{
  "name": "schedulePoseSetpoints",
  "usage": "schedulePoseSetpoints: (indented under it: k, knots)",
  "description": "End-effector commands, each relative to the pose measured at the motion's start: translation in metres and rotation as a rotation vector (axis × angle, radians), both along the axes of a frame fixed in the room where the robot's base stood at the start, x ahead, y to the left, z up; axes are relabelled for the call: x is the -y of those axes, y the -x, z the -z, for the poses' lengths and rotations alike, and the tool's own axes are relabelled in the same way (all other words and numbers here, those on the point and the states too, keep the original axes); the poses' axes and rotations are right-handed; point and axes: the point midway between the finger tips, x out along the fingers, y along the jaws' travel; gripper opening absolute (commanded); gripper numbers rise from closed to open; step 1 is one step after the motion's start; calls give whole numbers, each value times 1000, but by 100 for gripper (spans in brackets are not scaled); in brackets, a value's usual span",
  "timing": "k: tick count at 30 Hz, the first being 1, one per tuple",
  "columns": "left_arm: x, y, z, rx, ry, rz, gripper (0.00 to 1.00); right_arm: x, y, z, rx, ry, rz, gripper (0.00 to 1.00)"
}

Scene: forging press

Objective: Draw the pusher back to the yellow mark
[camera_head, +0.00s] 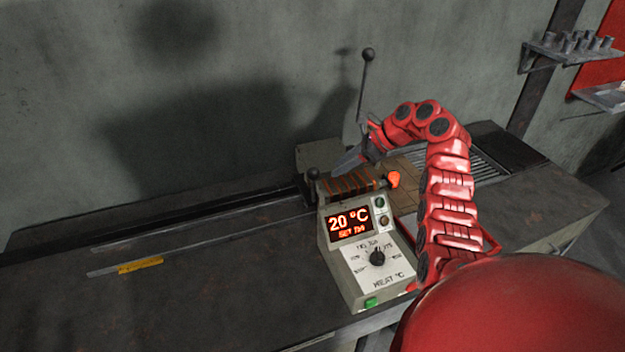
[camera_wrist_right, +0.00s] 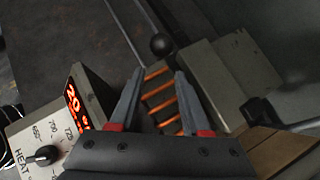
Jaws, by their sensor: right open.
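The pusher's black ball knob (camera_head: 313,173) stands at the left end of the heater coil, where the long dark rail (camera_head: 200,213) meets it. The yellow mark (camera_head: 140,266) lies on the bench top well to the left, in front of the rail. My right gripper (camera_head: 340,165) is open above the coil, just right of the knob. In the right wrist view the fingers (camera_wrist_right: 157,76) are apart and empty, with the black knob (camera_wrist_right: 161,45) just beyond their tips and not between them. The lower part of the pusher is mostly hidden. My left gripper is not in view.
The control box (camera_head: 345,278) reading 20 °C stands in front of the coil (camera_head: 350,184). An upright lever (camera_head: 363,90) with a black ball rises behind my gripper. The bench (camera_head: 220,290) left of the box is clear.

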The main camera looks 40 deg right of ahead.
Motion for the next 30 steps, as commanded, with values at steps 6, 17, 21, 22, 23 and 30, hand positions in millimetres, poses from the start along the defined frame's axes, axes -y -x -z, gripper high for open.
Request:
schedulePoseSetpoints:
  k: [6, 17, 21, 22, 23, 30]
  knots:
    - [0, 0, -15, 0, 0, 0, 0, -28, -27, 36, -6, -5, -4, 47]
    - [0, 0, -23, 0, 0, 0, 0, -51, -55, 74, -1, 1, 0, 47]
    - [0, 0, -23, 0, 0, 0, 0, -53, -57, 79, -1, 2, -2, 47]
    - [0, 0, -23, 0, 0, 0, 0, -53, -58, 79, -1, 2, -1, 47]
    - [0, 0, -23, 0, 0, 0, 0, -54, -58, 79, -1, 2, -1, 47]
    - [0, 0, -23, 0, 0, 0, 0, -53, -58, 79, 0, 2, -1, 36]
